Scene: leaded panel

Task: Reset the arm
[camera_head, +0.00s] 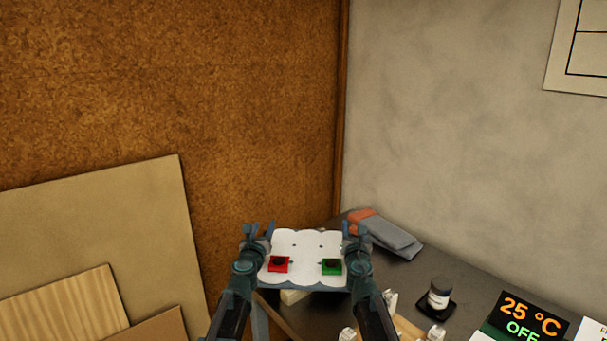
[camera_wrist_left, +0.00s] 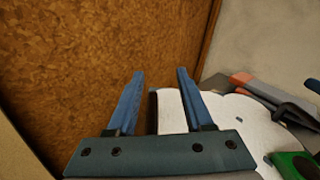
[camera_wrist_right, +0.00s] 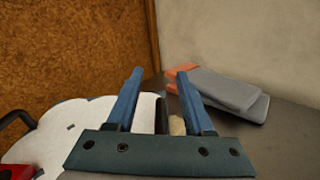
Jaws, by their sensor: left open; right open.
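My left gripper (camera_head: 258,229) is open and empty, raised at the left edge of a white scalloped panel (camera_head: 305,245). Its two blue fingers (camera_wrist_left: 158,90) stand apart in the left wrist view, with the white panel behind and to the right. My right gripper (camera_head: 355,229) is open and empty at the panel's right edge. Its fingers (camera_wrist_right: 158,90) are also apart in the right wrist view. On the panel's front part sit a red block (camera_head: 279,265) at left and a green block (camera_head: 331,267) at right, each with a dark part on it.
A dark table (camera_head: 400,262) holds a grey and orange folded item (camera_head: 385,233), a small jar (camera_head: 439,293) on a black coaster, and a display reading 25 °C OFF (camera_head: 522,318). Boards (camera_head: 100,225) lean on the brown wall at left. Small pale pieces (camera_head: 436,333) lie at front.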

